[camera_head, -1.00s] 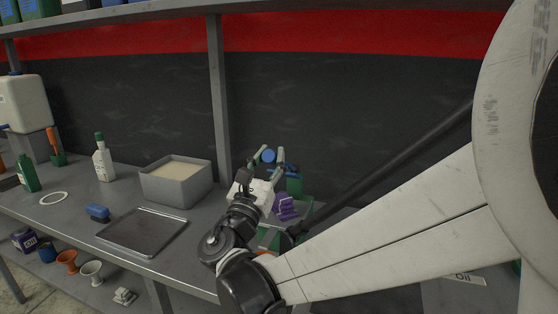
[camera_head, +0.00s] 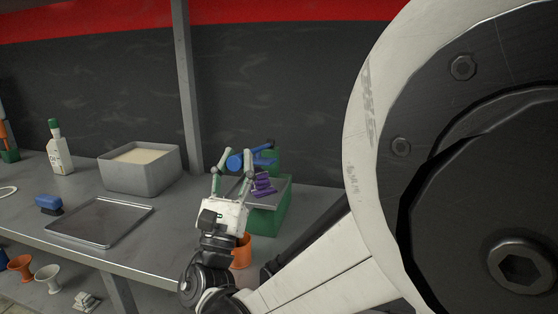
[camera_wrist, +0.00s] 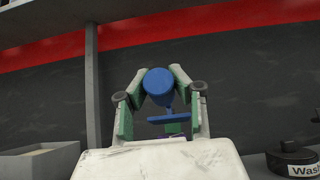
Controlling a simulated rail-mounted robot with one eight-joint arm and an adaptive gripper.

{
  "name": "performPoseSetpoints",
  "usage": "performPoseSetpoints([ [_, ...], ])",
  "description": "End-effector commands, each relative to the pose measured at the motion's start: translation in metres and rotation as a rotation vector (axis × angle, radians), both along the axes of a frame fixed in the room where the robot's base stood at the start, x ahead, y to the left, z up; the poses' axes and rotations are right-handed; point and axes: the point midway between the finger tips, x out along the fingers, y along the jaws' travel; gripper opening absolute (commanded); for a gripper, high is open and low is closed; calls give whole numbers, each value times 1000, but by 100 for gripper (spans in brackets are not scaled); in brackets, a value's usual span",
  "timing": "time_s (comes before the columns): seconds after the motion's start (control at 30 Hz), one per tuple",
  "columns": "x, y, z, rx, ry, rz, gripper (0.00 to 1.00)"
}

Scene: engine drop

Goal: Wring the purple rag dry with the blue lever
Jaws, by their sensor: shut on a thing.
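My gripper (camera_head: 222,163) is shut on the end of the blue lever (camera_head: 236,161), which also shows between the fingers in the wrist view (camera_wrist: 158,82). The lever belongs to a green wringer (camera_head: 272,215) standing on the bench. The purple rag (camera_head: 264,185) lies crumpled on the wringer, just right of the fingers. In the wrist view only a small strip of purple shows low between the fingers. Part of the wringer is hidden behind my gripper and arm.
A grey bin of pale material (camera_head: 140,180), a metal tray (camera_head: 100,220), a blue brush (camera_head: 48,203) and a white bottle (camera_head: 58,150) stand to the left. An orange cup (camera_head: 242,252) is close beside my wrist. A grey post (camera_head: 186,80) rises behind.

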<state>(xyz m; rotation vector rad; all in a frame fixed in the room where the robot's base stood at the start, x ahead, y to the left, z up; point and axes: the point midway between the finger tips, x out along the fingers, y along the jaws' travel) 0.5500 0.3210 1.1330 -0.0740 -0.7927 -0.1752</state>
Motion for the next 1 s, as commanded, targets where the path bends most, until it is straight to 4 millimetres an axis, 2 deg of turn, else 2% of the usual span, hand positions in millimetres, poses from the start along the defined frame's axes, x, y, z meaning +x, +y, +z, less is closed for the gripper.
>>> performPoseSetpoints([
  [0.4,-1,1,-1,0,-4,2,0],
  [0.43,-1,1,-1,0,-4,2,24],
  [0.6,-1,1,-1,0,-4,2,43],
  [0.87,-1,1,-2,0,-4,2,43],
  [1.0,-9,3,-9,0,-4,4,43],
])
